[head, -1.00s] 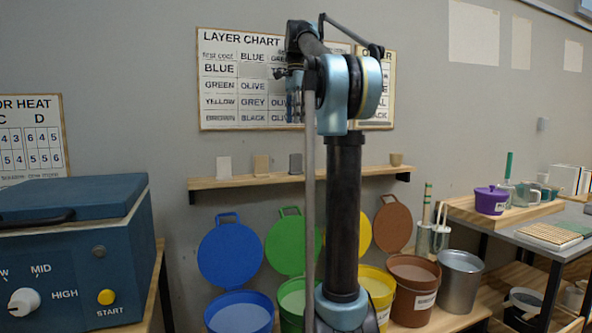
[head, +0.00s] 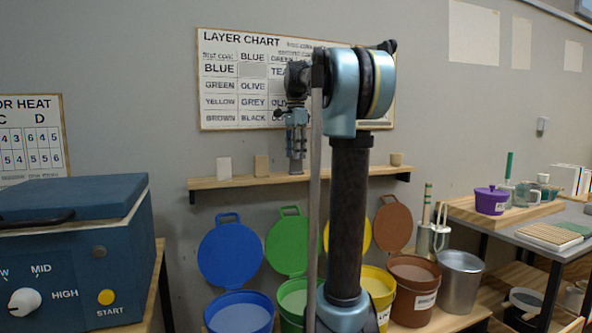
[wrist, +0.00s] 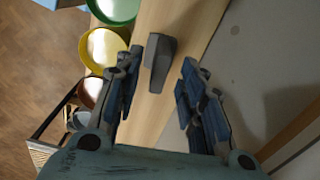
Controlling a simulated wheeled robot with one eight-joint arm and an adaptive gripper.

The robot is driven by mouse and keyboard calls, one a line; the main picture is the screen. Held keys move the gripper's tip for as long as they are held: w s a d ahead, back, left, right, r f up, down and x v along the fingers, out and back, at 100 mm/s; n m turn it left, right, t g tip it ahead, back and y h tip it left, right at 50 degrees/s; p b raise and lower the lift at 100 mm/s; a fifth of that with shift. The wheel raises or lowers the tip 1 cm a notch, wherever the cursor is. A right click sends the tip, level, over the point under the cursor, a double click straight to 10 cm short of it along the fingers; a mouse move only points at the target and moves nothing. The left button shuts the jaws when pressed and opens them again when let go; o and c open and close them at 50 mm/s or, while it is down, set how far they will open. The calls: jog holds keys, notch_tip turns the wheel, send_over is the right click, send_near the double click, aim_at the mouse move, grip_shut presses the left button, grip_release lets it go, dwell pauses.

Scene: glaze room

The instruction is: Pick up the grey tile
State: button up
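The grey tile (wrist: 160,58) stands upright on the wooden wall shelf (head: 350,176). In the wrist view it lies between and slightly beyond the fingertips of my gripper (wrist: 157,80), with a gap on both sides. The fingers are spread open and hold nothing.
Open glaze buckets, including a blue one (head: 240,318), are below. The wall is close behind the shelf.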

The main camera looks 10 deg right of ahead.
aim_at(296, 171)
jog(key=shift+f, duration=1.7)
grip_shut()
jog(key=shift+s+r, duration=0.2)
jog(key=shift+r, duration=0.3)
notch_tip(296, 171, up, 6)
jog(key=shift+r, duration=0.2)
jog(key=s+d, duration=0.2)
jog(key=s, duration=0.7)
jog(key=s+d, duration=0.1)
jog(key=s, duration=0.9)
jog(key=shift+d+f, duration=0.2)
jog(key=shift+d, duration=0.2)
